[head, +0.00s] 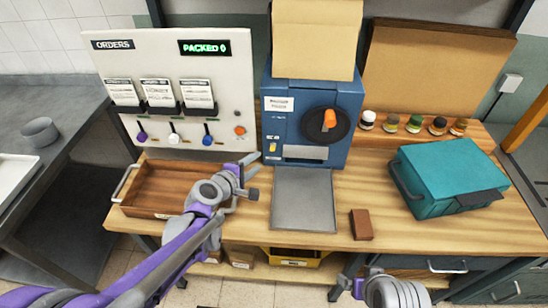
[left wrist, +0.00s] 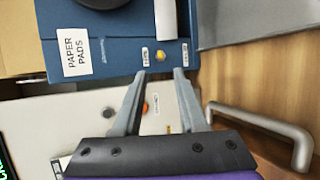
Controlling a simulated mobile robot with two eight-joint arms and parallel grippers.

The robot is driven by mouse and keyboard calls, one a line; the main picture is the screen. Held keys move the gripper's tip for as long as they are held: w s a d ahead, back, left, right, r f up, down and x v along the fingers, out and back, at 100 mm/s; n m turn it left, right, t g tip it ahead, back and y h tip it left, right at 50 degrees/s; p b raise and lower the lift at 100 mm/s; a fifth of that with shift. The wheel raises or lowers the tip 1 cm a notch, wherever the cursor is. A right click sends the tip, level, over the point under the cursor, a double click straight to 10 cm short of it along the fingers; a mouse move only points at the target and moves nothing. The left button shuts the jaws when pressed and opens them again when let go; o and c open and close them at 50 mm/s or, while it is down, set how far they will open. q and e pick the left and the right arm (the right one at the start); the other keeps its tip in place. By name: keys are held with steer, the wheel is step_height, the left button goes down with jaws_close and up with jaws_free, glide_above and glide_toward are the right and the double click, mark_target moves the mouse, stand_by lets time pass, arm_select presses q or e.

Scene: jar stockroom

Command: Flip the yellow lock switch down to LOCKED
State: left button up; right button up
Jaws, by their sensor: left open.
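The blue machine (head: 348,100) stands at the back middle of the wooden bench. Its small yellow lock switch (head: 272,147) is on the lower left of the front; it also shows in the left wrist view (left wrist: 160,55), between two small white labels. The labels are too small to read, and I cannot tell which way the switch points. My left gripper (head: 253,175) is open and empty, in front of the machine's lower left. In the left wrist view its fingertips (left wrist: 158,73) point at the switch, one on each side, apart from it. My right gripper (head: 345,285) is low at the bottom edge.
A grey tray (head: 303,200) lies before the machine. A wooden tray (head: 160,185) is left, under the orders board (head: 215,75). A brown block (head: 361,224), a teal case (head: 450,175) and several small jars (head: 391,123) are to the right. The bench front is partly clear.

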mark_target(272, 150)
arm_select(q)
steer(key=x, duration=1.1)
jaws_close()
